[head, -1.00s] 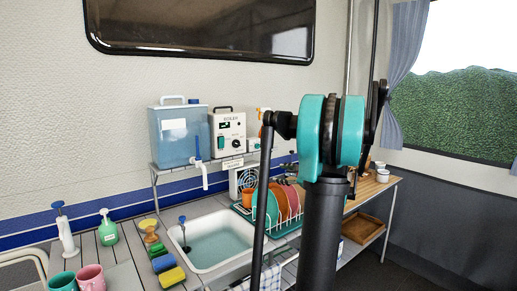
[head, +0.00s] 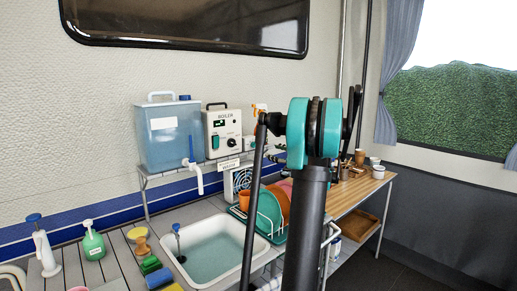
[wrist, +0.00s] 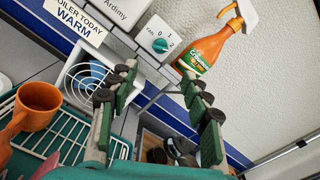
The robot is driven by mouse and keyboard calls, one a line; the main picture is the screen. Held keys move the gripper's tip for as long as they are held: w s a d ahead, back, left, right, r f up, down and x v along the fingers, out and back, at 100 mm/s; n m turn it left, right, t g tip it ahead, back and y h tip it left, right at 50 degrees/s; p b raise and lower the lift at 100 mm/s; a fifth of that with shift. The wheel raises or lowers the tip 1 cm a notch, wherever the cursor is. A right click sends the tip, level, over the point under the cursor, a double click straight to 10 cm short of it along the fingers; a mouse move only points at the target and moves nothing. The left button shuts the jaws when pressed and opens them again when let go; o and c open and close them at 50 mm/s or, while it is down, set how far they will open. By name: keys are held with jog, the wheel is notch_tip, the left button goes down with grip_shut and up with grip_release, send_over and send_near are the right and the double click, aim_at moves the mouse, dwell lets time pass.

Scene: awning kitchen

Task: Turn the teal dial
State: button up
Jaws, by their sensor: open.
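The teal dial (wrist: 160,46) shows in the wrist view on the front of a small white box (wrist: 152,28) marked FAN, 0, 1 and 2. In the head view, the box (head: 249,142) is partly visible to the right of the boiler, next to my arm. My gripper (wrist: 161,82) is open in the wrist view, with dark, green-padded fingers spread wide. The dial lies beyond the fingertips, in line with the gap between them. Nothing is between the fingers, and they look apart from the dial. My arm hides the gripper in the head view.
An orange spray bottle (wrist: 203,50) stands close right of the dial. Below are a white fan (wrist: 88,80), a dish rack (wrist: 62,150) and an orange mug (wrist: 38,105). The boiler (head: 222,130) and a blue water tank (head: 170,135) stand on the shelf, above the sink (head: 212,250).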

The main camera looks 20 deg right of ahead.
aim_at(254, 145)
jog(key=x, duration=1.1)
jog(key=shift+w, duration=0.1)
grip_shut()
